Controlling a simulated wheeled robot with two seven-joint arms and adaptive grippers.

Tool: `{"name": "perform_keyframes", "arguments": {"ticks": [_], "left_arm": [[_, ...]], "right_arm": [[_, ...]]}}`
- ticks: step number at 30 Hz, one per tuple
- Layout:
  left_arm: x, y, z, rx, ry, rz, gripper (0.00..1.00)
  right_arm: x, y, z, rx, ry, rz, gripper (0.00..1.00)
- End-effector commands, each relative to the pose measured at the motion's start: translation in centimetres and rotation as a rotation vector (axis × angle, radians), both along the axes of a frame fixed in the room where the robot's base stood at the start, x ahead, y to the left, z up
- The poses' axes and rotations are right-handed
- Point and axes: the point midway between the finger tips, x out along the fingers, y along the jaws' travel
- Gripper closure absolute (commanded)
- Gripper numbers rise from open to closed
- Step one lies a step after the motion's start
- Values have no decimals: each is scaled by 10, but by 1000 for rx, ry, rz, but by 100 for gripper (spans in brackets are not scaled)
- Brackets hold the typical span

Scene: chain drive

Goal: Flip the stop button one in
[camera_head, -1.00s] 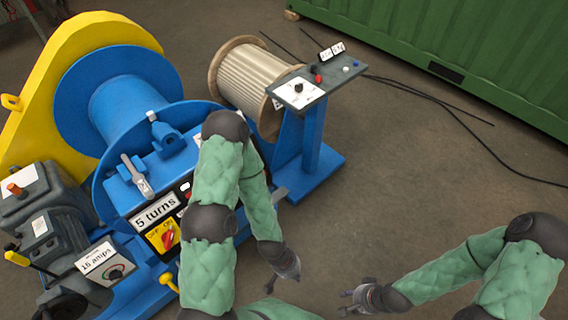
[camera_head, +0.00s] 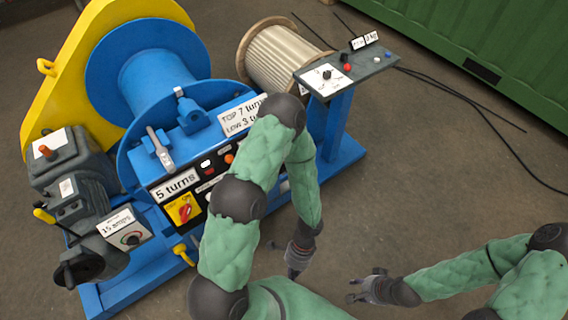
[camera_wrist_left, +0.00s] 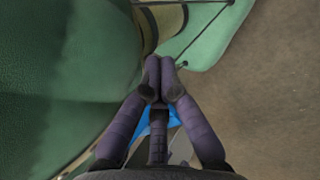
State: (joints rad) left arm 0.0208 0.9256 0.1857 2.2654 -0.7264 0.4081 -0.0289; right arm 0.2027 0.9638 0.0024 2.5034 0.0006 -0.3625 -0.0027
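Candidates for the stop button are a red button (camera_head: 348,67) on the grey pedestal panel (camera_head: 378,66) and an orange-red button (camera_head: 229,158) on the winch's dark front panel. I cannot tell which is stop button one, or whether either is pressed in. My left gripper (camera_head: 293,274) hangs low in front of the winch, apart from both. In the left wrist view its fingertips (camera_wrist_left: 160,64) meet, with nothing seen between them. My right gripper (camera_head: 354,290) is low at the right, its fingers spread and empty, far from the buttons.
A red switch (camera_head: 185,211) on a yellow plate and a dial box (camera_head: 128,233) are on the blue winch (camera_head: 150,82). A cable spool (camera_head: 280,56) stands behind the pedestal. A green container (camera_head: 500,45) is at the back right. Floor right of the pedestal is mostly clear.

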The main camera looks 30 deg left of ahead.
Motion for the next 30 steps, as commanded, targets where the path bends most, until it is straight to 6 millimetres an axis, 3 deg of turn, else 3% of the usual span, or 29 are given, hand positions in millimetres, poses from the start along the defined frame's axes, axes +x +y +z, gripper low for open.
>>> {"name": "perform_keyframes", "arguments": {"ticks": [2,5,9,12,15,18,22,30], "left_arm": [[8,29,5,75,11,-242,100],[37,69,14,209,4,-531,100],[107,109,39,450,-57,-892,100],[161,119,65,632,-125,-1092,100],[206,117,91,789,-195,-1228,100],[235,111,113,905,-253,-1309,100],[253,105,128,981,-294,-1355,100],[256,104,130,995,-301,-1361,100]], "right_arm": [[0,0,4,0,0,0,60],[0,0,7,0,0,0,60],[0,0,11,0,0,0,60],[0,0,13,0,0,0,60],[0,0,15,0,0,0,60],[0,0,16,0,0,0,60],[0,0,16,0,0,0,60],[0,0,16,0,0,0,60]]}}
